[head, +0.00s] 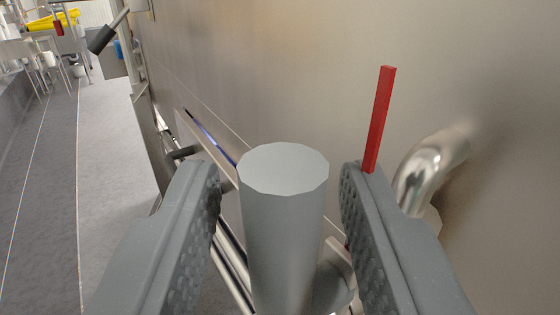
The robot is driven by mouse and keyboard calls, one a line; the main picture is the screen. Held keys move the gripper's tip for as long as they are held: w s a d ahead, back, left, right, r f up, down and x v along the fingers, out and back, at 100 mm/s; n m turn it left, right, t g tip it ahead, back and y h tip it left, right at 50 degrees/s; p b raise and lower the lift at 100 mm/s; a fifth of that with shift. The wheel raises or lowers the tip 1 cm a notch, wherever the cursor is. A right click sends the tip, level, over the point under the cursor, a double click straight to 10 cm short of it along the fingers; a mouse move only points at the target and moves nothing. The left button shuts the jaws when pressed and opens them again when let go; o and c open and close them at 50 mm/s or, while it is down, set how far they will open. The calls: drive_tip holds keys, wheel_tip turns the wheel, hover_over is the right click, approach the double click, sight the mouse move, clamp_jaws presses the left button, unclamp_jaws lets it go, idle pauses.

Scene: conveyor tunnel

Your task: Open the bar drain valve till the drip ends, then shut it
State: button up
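My gripper (283,167) is open, with one finger on each side of a grey cylinder (282,230) that has a flat pale end. A narrow gap shows between the cylinder and each finger, so neither seems to touch it. A thin red bar (380,118) rises just behind the right fingertip; its lower end is hidden by that finger. I cannot tell whether the cylinder or the red bar is the drain valve's handle. No drip shows. The lower end of the cylinder and its mount are mostly hidden.
A large smooth metal wall (280,70) fills the right and middle. A shiny bent pipe (425,170) comes out of it at right. A dark-ended lever (103,38) sticks out at upper left. Grey floor (105,160) lies open at left, with a yellow item (55,20) farther back.

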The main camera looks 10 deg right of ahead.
drive_tip(key=shift+w, duration=0.1)
clamp_jaws()
